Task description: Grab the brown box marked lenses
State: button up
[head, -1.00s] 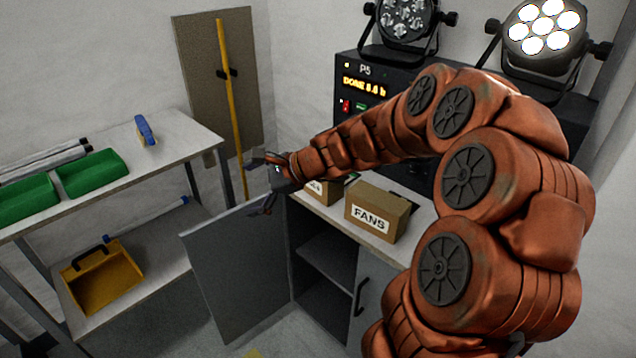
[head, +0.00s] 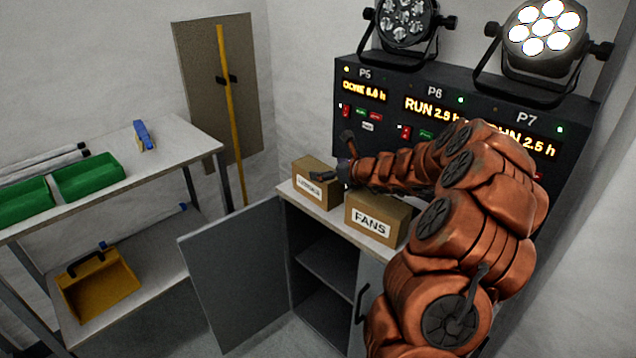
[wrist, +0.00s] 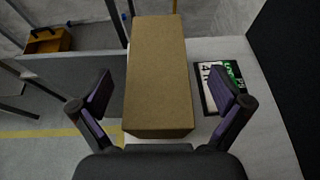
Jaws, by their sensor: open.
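My gripper (head: 334,157) is open at the right side of this box. In the wrist view the brown box (wrist: 157,75) lies ahead between the two spread fingers of my gripper (wrist: 162,95), with its near end close to the palm. Gaps show between the box and both fingers. Whether anything touches is not clear.
A second brown box marked FANS (head: 376,219) stands just right on the cabinet top. The cabinet door (head: 236,270) hangs open. A black control panel (head: 480,122) with lamps stands behind.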

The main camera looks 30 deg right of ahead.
aim_at(318, 168)
jog(key=shift+x, duration=2.15)
jog(key=shift+a, duration=0.15)
jog(key=shift+c, duration=0.2)
jog(key=c, duration=1.5)
